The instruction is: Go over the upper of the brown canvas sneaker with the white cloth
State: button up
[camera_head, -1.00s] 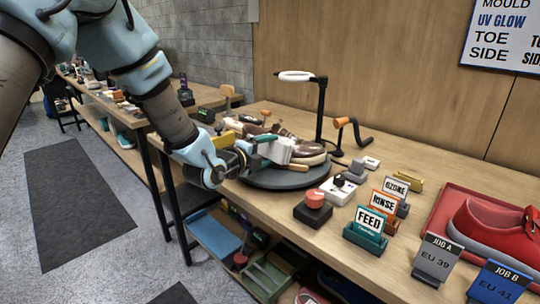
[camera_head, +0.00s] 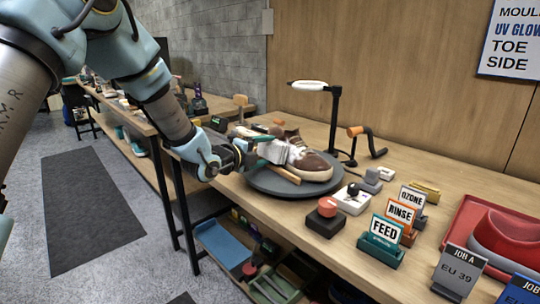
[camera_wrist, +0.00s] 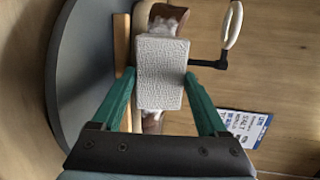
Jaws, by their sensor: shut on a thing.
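The brown canvas sneaker (camera_head: 316,162) has a white sole and rests on a dark round turntable (camera_head: 262,184), its toe toward the right. My gripper (camera_head: 268,150) is at the sneaker's left side, shut on the white cloth (camera_head: 275,151). In the wrist view the cloth (camera_wrist: 162,72) is a textured white block between my green fingertips (camera_wrist: 160,85). It covers the middle of the sneaker (camera_wrist: 170,13), which shows above and below it. Whitish material shows on the upper near the cloth. I cannot tell whether the cloth touches the upper.
A red-knobbed box (camera_head: 326,214), a white switch box (camera_head: 352,198) and sign holders stand to the right. A red tray (camera_head: 461,221) holds a red shoe.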

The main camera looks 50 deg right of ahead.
aim_at(258, 147)
jog(key=shift+w+f+b, duration=0.25)
jog(key=shift+w+b, duration=0.05)
jog(key=shift+w, duration=1)
jog(key=shift+w+d+r, duration=0.1)
jog(key=shift+w+d, duration=0.05)
jog(key=shift+w, duration=0.75)
jog(key=shift+b, duration=0.7)
